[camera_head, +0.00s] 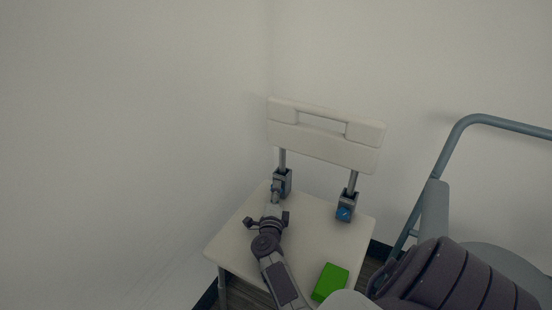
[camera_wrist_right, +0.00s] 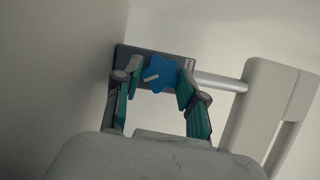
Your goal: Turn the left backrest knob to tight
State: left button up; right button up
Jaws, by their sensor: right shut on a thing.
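A white chair has a backrest (camera_head: 325,138) on two metal posts, each rising from a grey bracket. The left bracket (camera_head: 287,180) is partly behind my right gripper (camera_head: 276,190). The left knob (camera_wrist_right: 160,73) is blue and star-shaped with a pale mark, clear in the wrist view. In the head view the left knob is hidden by the gripper. The right bracket carries a similar blue knob (camera_head: 343,213). My left gripper is not in view.
A green block (camera_head: 331,281) lies on the white seat (camera_head: 316,232), to the right of my right forearm. Plain walls stand close behind and left of the chair. A blue-grey tubular frame (camera_head: 448,150) stands at the right.

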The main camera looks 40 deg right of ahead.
jog(key=shift+f, duration=0.1)
jog(key=o, duration=1.1)
jog(key=shift+o, duration=0.2)
